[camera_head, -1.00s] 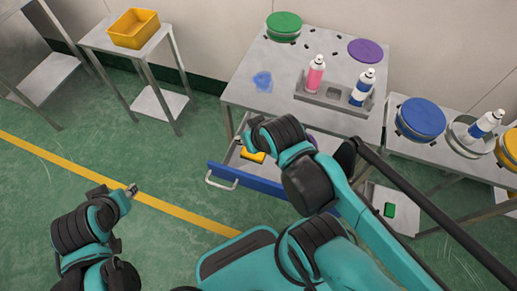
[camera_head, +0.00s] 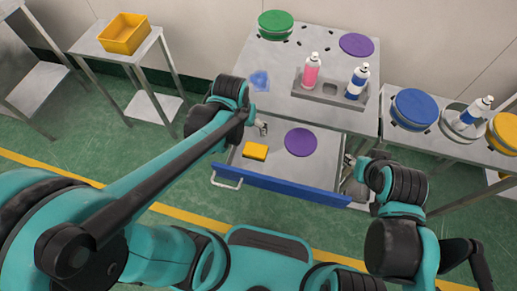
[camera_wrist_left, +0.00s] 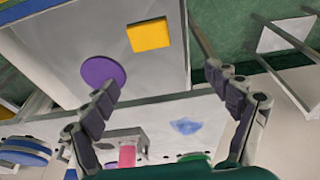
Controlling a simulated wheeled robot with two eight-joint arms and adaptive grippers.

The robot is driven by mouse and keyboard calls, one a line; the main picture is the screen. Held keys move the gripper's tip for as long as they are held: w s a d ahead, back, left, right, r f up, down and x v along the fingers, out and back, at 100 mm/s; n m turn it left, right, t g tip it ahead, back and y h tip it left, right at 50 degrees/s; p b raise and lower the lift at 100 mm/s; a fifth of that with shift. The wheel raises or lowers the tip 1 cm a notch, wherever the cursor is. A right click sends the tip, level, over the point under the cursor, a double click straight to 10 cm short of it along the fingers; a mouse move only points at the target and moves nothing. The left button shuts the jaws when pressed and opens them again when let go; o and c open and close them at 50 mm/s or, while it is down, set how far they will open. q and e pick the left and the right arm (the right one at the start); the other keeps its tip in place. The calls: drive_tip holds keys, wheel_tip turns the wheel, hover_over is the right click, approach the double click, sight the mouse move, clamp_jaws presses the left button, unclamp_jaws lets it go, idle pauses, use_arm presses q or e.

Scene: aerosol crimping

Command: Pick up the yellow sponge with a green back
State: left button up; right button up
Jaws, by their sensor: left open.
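The yellow sponge (camera_head: 255,151) lies in the left part of the open drawer (camera_head: 230,180). It also shows at the top of the left wrist view (camera_wrist_left: 148,35), where only its yellow face is visible; a green back cannot be made out. My left gripper (camera_head: 262,128) is over the drawer, a little behind the sponge in the head view and apart from it. In the left wrist view its fingers (camera_wrist_left: 163,80) are spread wide with nothing between them. My right gripper (camera_head: 349,160) is by the drawer's right side; it is too small to tell its opening.
A purple disc (camera_head: 301,142) lies in the drawer right of the sponge. On the table above stand a pink bottle (camera_head: 312,72) and a blue-white bottle (camera_head: 357,82) in a grey holder. A yellow bin (camera_head: 125,34) is on the left side table.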

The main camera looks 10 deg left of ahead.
sight(255, 149)
use_arm(q)
drive_tip(key=w+f+g, duration=0.1)
drive_tip(key=f, duration=0.1)
drive_tip(key=w+d+f+g, duration=0.1)
drive_tip(key=f, duration=0.2)
drive_tip(key=w+d+f+p, duration=0.1)
drive_tip(key=f, duration=0.2)
drive_tip(key=shift+f+g, duration=0.2)
drive_tip(key=shift+g, duration=0.2)
wheel_tip(255, 149, down, 4)
drive_tip(key=shift+r+b, duration=0.2)
drive_tip(key=shift+b, duration=0.45)
wheel_tip(255, 149, down, 5)
drive_tip(key=shift+d+r+b, duration=0.1)
drive_tip(key=shift+d+b, duration=0.05)
drive_tip(key=shift+b, duration=1.05)
drive_tip(key=c, duration=0.6)
